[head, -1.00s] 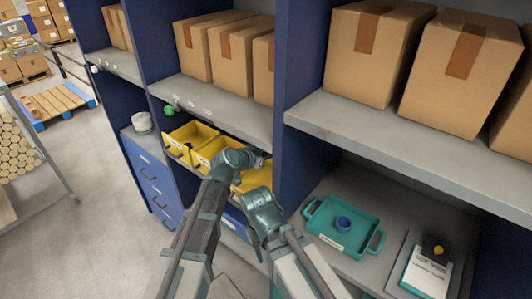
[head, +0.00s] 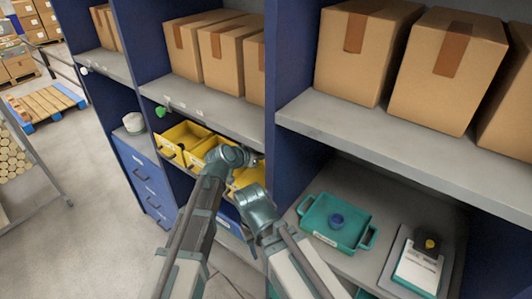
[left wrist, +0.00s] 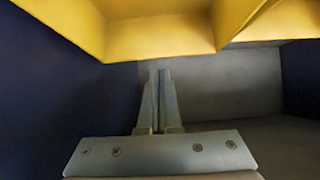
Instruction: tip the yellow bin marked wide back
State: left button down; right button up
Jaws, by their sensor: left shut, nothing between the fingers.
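Several yellow bins stand in a row on the shelf in the head view: one at the left (head: 184,132), one in the middle (head: 195,152), and one at the right (head: 248,177) partly behind my arms. I cannot read which is marked wide. In the left wrist view a yellow bin (left wrist: 150,35) fills the top, seen from close below its lower edge. My left gripper (left wrist: 159,80) is shut and empty, its fingers together beneath the yellow bin. I cannot tell whether the tips touch it. My right gripper is not seen.
Blue upright panels (head: 290,65) flank the bin bay. A grey shelf with cardboard boxes (head: 225,50) lies above it. Blue drawers (head: 145,180) stand to the left. A teal tray (head: 337,225) with a blue round item sits on the right shelf.

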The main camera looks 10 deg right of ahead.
pick_arm(q)
jog(key=p+v, duration=0.4)
jog(key=v, duration=0.6)
jog(key=shift+p, duration=0.35)
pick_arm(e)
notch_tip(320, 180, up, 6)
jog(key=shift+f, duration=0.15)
pick_arm(q)
jog(key=b, duration=0.9)
send_over(261, 180)
jog(key=shift+g+y, duration=0.3)
jog(key=f, duration=1)
jog(key=shift+s+a+f, duration=0.1)
jog(key=shift+a+f, duration=0.2)
jog(key=shift+a, duration=0.05)
jog(key=f+b, duration=0.2)
jog(key=shift+d+f+b, duration=0.2)
jog(key=shift+d+b, duration=0.05)
jog(key=shift+b, duration=0.05)
jog(key=shift+w+f+b, duration=0.2)
jog(key=shift+f+b, duration=0.5)
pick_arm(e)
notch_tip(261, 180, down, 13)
